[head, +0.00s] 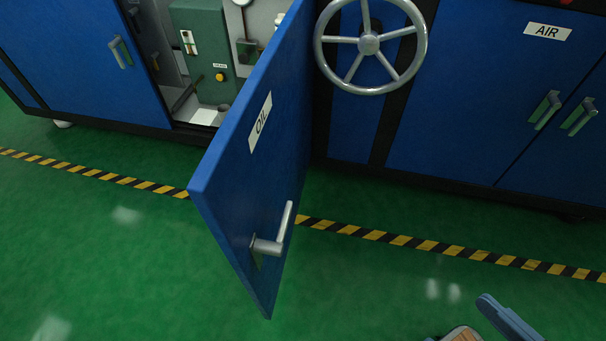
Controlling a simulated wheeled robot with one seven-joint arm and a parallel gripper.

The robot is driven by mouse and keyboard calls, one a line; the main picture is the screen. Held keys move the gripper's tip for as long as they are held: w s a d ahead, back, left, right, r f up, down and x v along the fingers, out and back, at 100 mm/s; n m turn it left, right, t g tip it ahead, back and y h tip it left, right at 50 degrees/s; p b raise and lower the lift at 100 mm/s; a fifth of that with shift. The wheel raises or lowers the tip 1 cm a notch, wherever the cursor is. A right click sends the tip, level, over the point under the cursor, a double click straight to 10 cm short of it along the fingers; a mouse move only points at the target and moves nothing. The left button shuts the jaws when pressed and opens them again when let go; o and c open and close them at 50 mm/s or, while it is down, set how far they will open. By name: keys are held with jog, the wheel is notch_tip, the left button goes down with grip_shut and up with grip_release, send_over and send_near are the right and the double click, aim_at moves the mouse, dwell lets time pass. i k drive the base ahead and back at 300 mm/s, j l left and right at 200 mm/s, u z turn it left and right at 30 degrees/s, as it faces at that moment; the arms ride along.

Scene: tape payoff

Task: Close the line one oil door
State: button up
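The blue oil door (255,165), with a white OIL label, stands wide open and swings out from the cabinet over the green floor. Its grey lever handle (275,238) is on the face turned toward me, near the free edge. My gripper (474,316) shows only in part at the bottom right edge. A blue-grey finger and a tan-padded part show there with a gap between them. It is empty and apart from the door, to the right of and below the handle.
The open compartment holds a green box (207,50) with a yellow button. A grey handwheel (369,43) juts out right of the door. Closed AIR doors (500,80) stand at right. A black-and-yellow floor stripe (430,245) runs before the cabinet. The floor in front is clear.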

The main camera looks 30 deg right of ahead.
aim_at(258, 160)
jog(key=k+j+z, duration=0.15)
jog(key=k+j, duration=0.2)
jog(key=k+j+z, duration=0.1)
jog(key=k+j, duration=0.25)
jog(key=k, duration=0.2)
jog(key=k+j+z, duration=0.15)
jog(key=k+j, duration=0.15)
jog(key=k, duration=0.15)
jog(key=i+j+z, duration=0.15)
jog(key=i, duration=0.2)
jog(key=i+z, duration=0.2)
jog(key=i, duration=0.15)
